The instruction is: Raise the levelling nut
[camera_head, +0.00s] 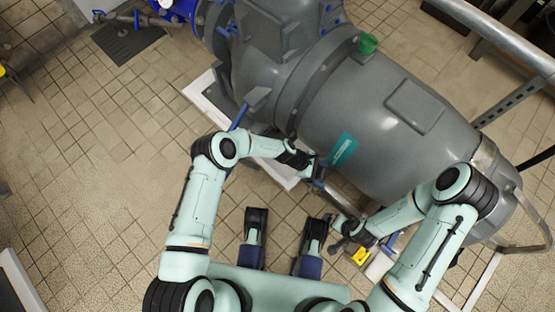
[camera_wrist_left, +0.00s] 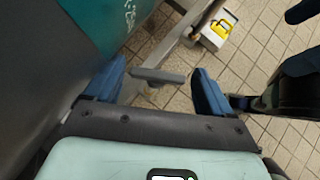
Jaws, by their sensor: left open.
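My left gripper (camera_head: 318,173) is open beside the grey machine's lower side. In the left wrist view its two blue fingers (camera_wrist_left: 157,78) stand apart. A flat grey piece (camera_wrist_left: 158,77), which looks like the levelling nut, shows between them with a gap on each side. A short stem shows dimly below it. In the head view the nut is too small and covered to make out. My right gripper (camera_head: 388,242) is low at the right, near a yellow block; its fingers are mostly hidden.
The large grey machine (camera_head: 375,110) fills the upper right on a pale frame. A yellow block (camera_head: 361,257) lies at the frame's lower right; it also shows in the left wrist view (camera_wrist_left: 222,28). A metal rail (camera_head: 500,40) crosses the upper right. Tiled floor (camera_head: 95,170) is clear at left.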

